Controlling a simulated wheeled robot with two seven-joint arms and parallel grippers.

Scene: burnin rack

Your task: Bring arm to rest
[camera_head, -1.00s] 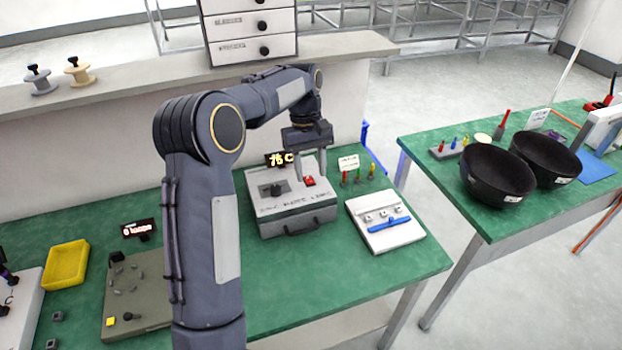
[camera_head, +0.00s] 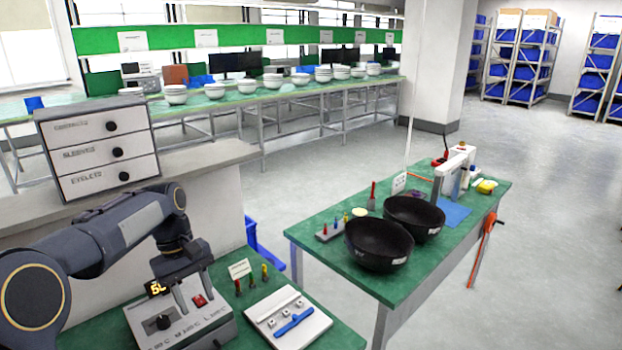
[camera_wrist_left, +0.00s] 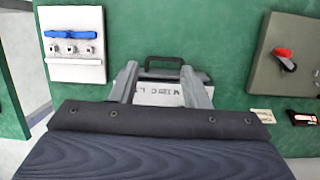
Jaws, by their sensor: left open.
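My left gripper (camera_head: 192,301) comes in from the left in the head view, pointing down over the grey control box (camera_head: 215,333). Its two fingers are apart with nothing between them. My right gripper is not in view.
A white tray (camera_head: 272,309) with a blue bar lies right of the box, near several small coloured tools (camera_head: 251,280). A drawer cabinet (camera_head: 100,140) stands on the ledge behind my arm. Black bowls (camera_head: 378,245) sit on the separate right table. Floor lies between the tables.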

